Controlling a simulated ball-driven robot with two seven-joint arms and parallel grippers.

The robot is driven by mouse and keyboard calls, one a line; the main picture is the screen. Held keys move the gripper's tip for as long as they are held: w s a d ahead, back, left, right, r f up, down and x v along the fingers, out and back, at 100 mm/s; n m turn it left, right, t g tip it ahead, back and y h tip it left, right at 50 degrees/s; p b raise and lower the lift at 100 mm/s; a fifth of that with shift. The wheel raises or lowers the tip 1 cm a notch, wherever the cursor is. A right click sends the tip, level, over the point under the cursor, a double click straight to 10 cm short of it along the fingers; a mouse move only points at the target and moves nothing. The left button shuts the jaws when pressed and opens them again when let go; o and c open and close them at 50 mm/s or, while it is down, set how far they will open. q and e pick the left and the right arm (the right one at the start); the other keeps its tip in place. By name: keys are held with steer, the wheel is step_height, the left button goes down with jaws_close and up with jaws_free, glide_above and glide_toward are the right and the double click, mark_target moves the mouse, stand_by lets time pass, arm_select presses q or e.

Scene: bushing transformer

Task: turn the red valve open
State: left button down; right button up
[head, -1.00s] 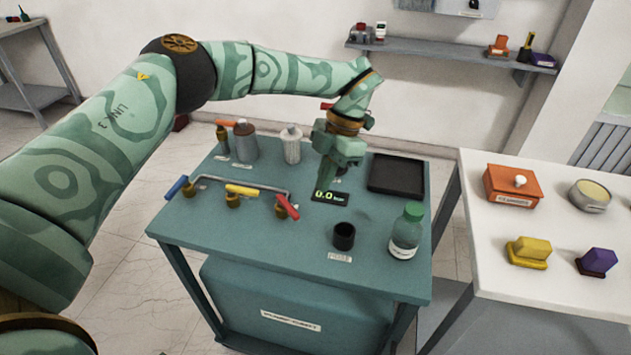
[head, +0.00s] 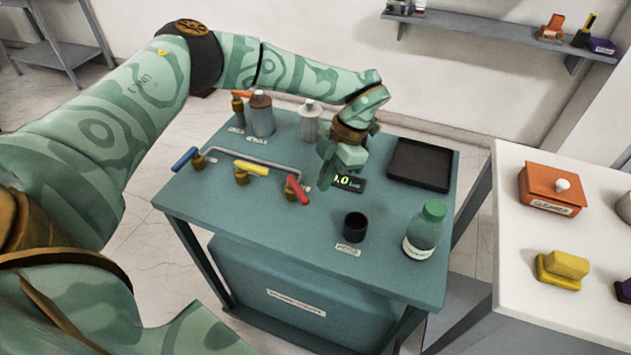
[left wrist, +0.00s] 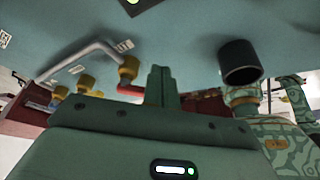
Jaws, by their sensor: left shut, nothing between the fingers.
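The red valve (head: 297,190) is at the right end of the grey pipe (head: 262,160) on the green table, its red lever on a brass body. Its lever slants toward the table front. My left gripper (head: 324,184) points down just to the right of the lever, shut and empty; I see a gap between them in the head view. In the left wrist view the shut fingers (left wrist: 160,86) stand beside the red lever (left wrist: 130,91), which they partly hide; contact cannot be told there. My right gripper is not in view.
A yellow-handled valve (head: 252,168) and a blue-handled valve (head: 186,158) sit on the same pipe. A digital display (head: 350,184) is partly covered by my gripper. A black cup (head: 355,227), green-capped bottle (head: 424,232) and black tray (head: 421,164) stand to the right.

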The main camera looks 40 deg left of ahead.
mark_target(297, 191)
arm_select(q)
steer(key=shift+s+a+r, duration=0.1)
steer(key=shift+s+a, duration=0.2)
steer(key=shift+s, duration=0.35)
steer(key=shift+s+a+r, duration=0.1)
steer(key=shift+s+a, duration=0.2)
steer(key=shift+s, duration=0.3)
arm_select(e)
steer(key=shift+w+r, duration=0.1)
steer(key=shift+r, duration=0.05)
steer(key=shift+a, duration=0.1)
